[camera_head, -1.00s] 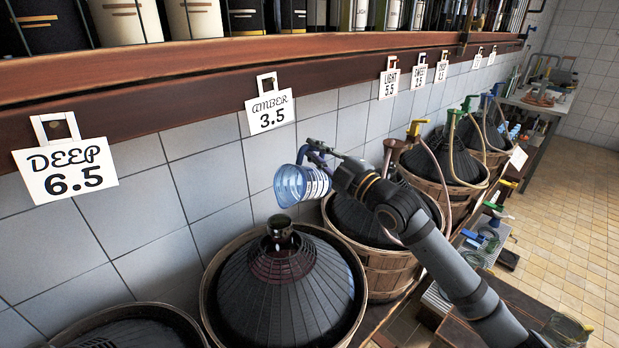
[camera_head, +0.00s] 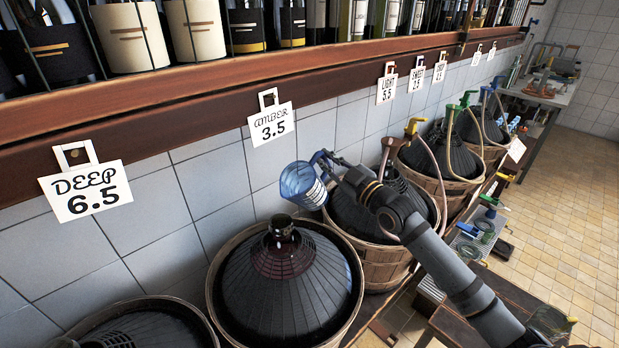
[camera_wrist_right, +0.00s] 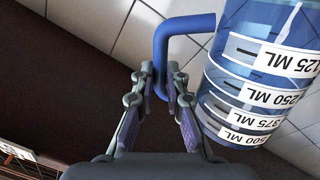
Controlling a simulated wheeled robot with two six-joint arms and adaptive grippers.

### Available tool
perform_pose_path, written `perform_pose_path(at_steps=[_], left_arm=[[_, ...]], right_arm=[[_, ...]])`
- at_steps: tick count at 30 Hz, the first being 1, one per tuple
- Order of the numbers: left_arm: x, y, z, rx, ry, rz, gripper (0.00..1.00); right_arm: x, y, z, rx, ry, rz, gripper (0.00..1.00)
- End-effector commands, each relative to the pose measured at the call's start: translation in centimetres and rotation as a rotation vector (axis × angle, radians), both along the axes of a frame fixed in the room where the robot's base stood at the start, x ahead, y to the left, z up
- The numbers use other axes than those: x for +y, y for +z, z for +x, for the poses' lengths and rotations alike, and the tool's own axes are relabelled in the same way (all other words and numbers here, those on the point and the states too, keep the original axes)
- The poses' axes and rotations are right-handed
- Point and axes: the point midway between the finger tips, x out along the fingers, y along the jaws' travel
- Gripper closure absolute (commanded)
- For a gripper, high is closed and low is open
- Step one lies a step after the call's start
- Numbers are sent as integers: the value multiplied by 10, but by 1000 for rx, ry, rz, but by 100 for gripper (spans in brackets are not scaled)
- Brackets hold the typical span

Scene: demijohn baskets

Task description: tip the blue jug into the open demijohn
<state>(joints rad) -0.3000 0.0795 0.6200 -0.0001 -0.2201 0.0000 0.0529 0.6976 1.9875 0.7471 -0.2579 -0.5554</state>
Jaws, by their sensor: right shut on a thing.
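The blue jug (camera_head: 302,186) is clear blue plastic with white volume labels. It is held in the air, tilted, above and slightly right of the open demijohn's neck (camera_head: 281,228). Its labels read upside down in the right wrist view (camera_wrist_right: 262,75). My right gripper (camera_head: 328,163) is shut on the jug's blue handle; its fingers (camera_wrist_right: 162,95) close around the handle's lower end in the wrist view. The open demijohn (camera_head: 285,275) is dark and ribbed, in a round wooden basket, under the AMBER 3.5 card. I see no stream of liquid. My left gripper is not in view.
The AMBER card (camera_head: 270,122) hangs from a wooden shelf (camera_head: 200,95) of bottles. Another demijohn (camera_head: 145,330) stands at the lower left. The demijohn behind my right arm (camera_head: 368,210) and several farther ones line the tiled wall.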

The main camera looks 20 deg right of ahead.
Motion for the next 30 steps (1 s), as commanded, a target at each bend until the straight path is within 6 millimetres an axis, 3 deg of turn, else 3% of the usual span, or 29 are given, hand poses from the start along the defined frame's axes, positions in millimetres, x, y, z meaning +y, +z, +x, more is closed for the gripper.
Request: perform_pose_path(at_steps=[2,14,26,30], left_arm=[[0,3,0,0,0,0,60],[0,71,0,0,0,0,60],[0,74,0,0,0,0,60],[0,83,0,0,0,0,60]], right_arm=[[0,3,0,-1,1,4,100],[-3,29,2,127,1,268,100],[-4,23,2,156,1,328,100],[0,9,0,218,-1,455,100]])
